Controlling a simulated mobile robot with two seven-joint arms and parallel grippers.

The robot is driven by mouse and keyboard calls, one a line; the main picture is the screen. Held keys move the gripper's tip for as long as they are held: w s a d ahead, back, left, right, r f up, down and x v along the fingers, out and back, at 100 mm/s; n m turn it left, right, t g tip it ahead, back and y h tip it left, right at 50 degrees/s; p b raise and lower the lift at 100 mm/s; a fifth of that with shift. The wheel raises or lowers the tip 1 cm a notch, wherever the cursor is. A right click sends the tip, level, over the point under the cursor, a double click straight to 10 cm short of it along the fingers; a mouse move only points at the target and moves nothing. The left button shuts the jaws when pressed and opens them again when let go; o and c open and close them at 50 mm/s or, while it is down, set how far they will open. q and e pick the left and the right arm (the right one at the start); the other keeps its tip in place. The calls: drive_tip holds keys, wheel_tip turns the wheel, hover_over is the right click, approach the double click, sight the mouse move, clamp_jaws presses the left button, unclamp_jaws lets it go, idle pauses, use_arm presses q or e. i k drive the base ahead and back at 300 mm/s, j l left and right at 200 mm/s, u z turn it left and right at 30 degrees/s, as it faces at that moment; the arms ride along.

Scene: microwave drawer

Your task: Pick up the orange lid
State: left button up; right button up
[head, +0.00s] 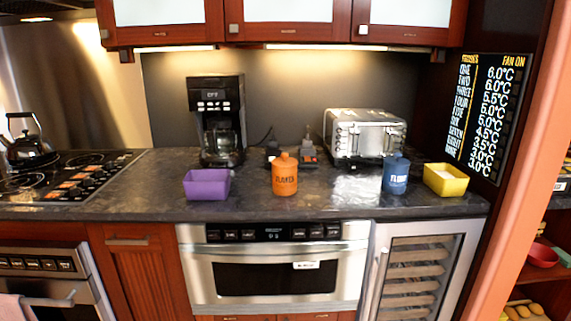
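The orange lid (285,161), with a small knob on top, sits on the orange canister (285,181). The canister stands upright near the front edge of the dark counter, above the microwave drawer. It has dark lettering on its front that is hard to read. Nothing covers the lid in the head view. Neither of my grippers shows in this view.
A purple bowl (207,184) stands left of the orange canister. A blue canister (396,174) and a yellow bowl (445,180) stand to the right. A coffee maker (217,120) and a toaster (364,134) are behind. The microwave drawer (275,277) is shut below.

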sight(284, 162)
drive_tip(key=i+l, duration=0.35)
drive_tip(key=i+l+u, duration=0.2)
drive_tip(key=u, duration=0.15)
drive_tip(key=i+l+u, duration=0.1)
drive_tip(key=l+u, duration=0.3)
